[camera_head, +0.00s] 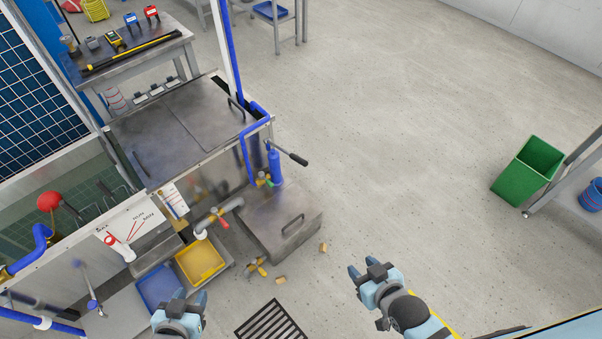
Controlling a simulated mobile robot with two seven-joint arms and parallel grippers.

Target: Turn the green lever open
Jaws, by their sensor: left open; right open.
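A small green piece (269,183), perhaps the green lever, shows at the foot of the blue upright cylinder (274,164) beside a yellow fitting. It is too small to tell its angle. A yellow valve with a red handle (223,223) sits on the grey pipe to its left. My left gripper (189,297) is open and empty at the bottom, in front of the blue and yellow bins and below the green piece. My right gripper (364,267) is open and empty over the floor, to the lower right of the green piece. Neither gripper touches a valve.
A metal tank (180,125) and a grey box (290,225) stand around the pipes. A black pump handle (297,158) sticks out right. Yellow bin (201,262) and blue bin (157,287) lie below. A floor grate (270,323) is near. Floor to the right is clear up to a green bin (528,170).

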